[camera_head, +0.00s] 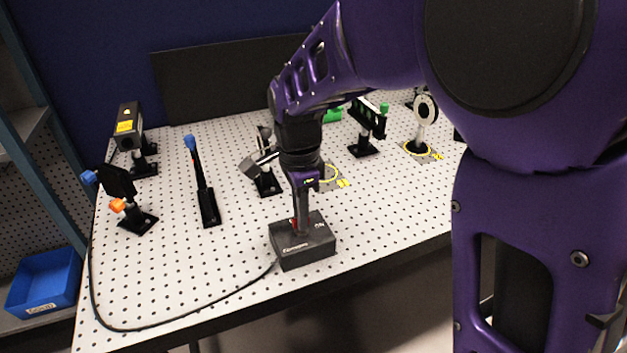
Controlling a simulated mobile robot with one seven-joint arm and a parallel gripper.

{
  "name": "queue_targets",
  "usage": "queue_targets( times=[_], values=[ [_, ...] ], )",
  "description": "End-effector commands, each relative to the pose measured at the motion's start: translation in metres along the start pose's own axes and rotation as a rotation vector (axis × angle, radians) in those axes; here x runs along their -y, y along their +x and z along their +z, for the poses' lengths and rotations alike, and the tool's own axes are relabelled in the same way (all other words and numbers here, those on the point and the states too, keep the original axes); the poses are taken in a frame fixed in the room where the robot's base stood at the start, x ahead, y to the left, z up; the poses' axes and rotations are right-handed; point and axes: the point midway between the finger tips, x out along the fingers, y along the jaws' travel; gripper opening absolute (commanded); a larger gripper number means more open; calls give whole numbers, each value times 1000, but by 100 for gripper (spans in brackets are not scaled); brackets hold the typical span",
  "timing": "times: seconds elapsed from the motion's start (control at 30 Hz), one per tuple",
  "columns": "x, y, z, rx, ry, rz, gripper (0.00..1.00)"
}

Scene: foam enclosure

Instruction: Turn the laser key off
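A dark grey control box (306,252) sits near the front edge of the perforated table, with a black cable leaving its left side. My gripper (301,228) points straight down onto the top of this box. Its fingertips are at the box's top face, around where a key would be. A small red part (293,222) shows just left of the fingertips. The key itself is hidden or too small to make out, so its turn cannot be told. Whether the fingers are closed on it cannot be told either.
The white perforated table (240,255) carries a black laser housing (128,127), a blue-tipped post (200,180), an orange-knobbed mount (125,200), a tilted mount (262,170) and a ring mount (421,120). A blue bin (45,280) stands on a shelf at left. The table's front left is clear except for the cable.

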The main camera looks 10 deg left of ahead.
Motion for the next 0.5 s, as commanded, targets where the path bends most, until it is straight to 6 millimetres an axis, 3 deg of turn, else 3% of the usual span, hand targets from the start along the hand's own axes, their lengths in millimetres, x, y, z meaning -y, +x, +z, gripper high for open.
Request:
queue_targets(
  times=[0.5],
  values=[
    [0, -1, 0, 0, -35, 0, 0]
  ],
)
